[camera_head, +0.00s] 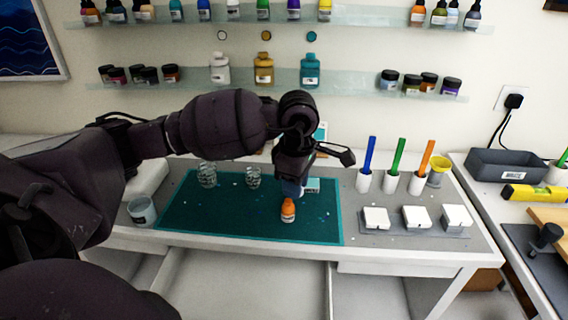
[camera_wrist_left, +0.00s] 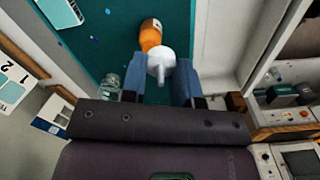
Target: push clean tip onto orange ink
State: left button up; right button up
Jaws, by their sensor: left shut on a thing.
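The orange ink (camera_head: 288,210) is a small bottle standing on the teal mat, below my left gripper (camera_head: 292,188). In the left wrist view the orange ink (camera_wrist_left: 150,36) lies just beyond the fingertips. A white tip (camera_wrist_left: 161,66) with a narrow nozzle sits between the blue fingers of my left gripper (camera_wrist_left: 160,80), which is shut on it. The tip overlaps the end of the orange bottle in that view; I cannot tell whether they touch. In the head view the gripper hides the tip. My right gripper is not in view.
The teal mat (camera_head: 230,225) has free room around the bottle. Two glass jars (camera_head: 207,175) (camera_head: 253,177) stand left of it, and a clear cup (camera_head: 142,211) stands at the left. Colored pens in white holders (camera_head: 390,182) and white blocks (camera_head: 415,217) stand to the right.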

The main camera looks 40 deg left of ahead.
aim_at(286, 201)
pick_arm(q)
jog(key=a+r+n, duration=0.1)
jog(key=n, duration=0.1)
jog(key=a+r+n, duration=0.1)
jog(key=n, duration=0.1)
jog(key=shift+w+a+r+n+p, duration=0.1)
jog(key=shift+r+n+p, duration=0.1)
jog(key=shift+n+p, duration=0.15)
jog(key=shift+a+r+n, duration=0.1)
jog(key=shift+a+n, duration=0.05)
jog(key=shift+n, duration=0.2)
jog(key=shift+a+n, duration=0.1)
jog(key=shift+n, duration=0.2)
jog(key=shift+f, duration=0.5)
jog(key=shift+f+b, duration=0.7)
jog(key=shift+f, duration=0.6)
jog(key=shift+w+f+b, duration=0.1)
jog(key=shift+f+b, duration=0.6)
jog(key=shift+f, duration=0.65)
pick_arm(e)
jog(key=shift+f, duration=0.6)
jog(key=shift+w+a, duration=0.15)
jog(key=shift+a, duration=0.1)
